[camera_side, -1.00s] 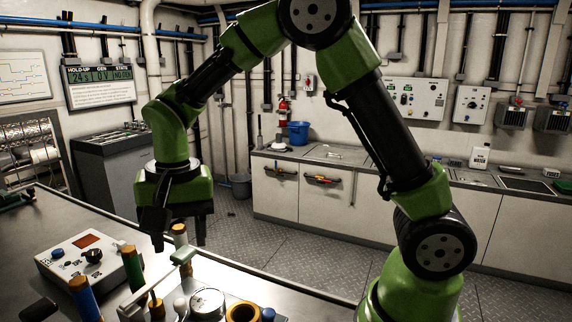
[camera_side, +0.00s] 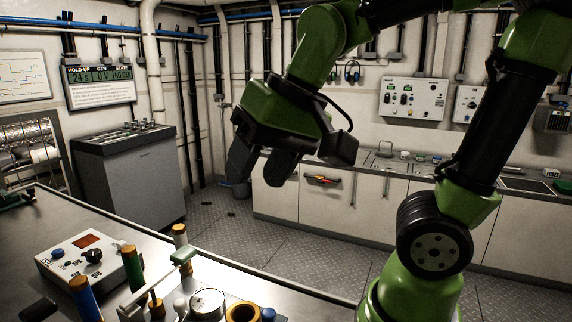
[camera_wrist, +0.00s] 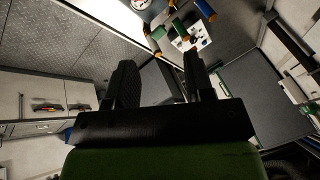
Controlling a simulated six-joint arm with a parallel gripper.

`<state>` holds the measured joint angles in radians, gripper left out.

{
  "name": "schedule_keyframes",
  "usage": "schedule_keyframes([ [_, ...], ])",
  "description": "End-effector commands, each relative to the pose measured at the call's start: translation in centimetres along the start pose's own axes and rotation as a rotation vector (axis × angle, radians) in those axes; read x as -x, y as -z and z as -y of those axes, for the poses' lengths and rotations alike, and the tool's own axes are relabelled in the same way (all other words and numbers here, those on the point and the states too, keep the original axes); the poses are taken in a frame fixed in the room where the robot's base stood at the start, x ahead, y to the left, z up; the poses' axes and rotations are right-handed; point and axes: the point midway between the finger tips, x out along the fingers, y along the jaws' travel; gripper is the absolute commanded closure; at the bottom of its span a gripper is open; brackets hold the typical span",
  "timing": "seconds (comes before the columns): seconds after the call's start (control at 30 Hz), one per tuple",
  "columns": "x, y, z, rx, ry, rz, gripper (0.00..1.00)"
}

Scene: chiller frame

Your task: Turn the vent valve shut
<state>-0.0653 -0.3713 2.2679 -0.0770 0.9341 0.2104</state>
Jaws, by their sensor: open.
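My gripper (camera_side: 262,168) is open and empty, high above and beyond the far edge of the bench. Its two dark fingers also show in the wrist view (camera_wrist: 160,62). On the bench, in the side view, a pale green lever handle (camera_side: 183,256) stands on a rod among fittings, beside a round gauge (camera_side: 207,302). I cannot tell for sure which part is the vent valve. The gripper is well apart from all these fittings. The lower part of the cluster is cut off by the picture edge.
A white control box (camera_side: 88,256) with knobs sits on the grey bench (camera_side: 40,225). Blue (camera_side: 84,298) and green (camera_side: 132,268) orange-capped cylinders stand upright near it. An orange ring (camera_side: 243,312) lies at the front. A cabinet (camera_side: 130,180) stands behind the bench; a white counter runs along the back wall.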

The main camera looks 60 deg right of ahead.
Motion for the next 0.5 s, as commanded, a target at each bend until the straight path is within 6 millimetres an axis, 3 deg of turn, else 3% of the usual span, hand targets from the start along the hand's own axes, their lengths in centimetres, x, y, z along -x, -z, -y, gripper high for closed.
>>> schedule_keyframes([
  [0.2,1.4,-1.6,-1.0,0.05,0.042,-0.06,0.52],
  [0.5,1.9,-2.4,-1.6,0.079,0.06,-0.091,0.52],
])
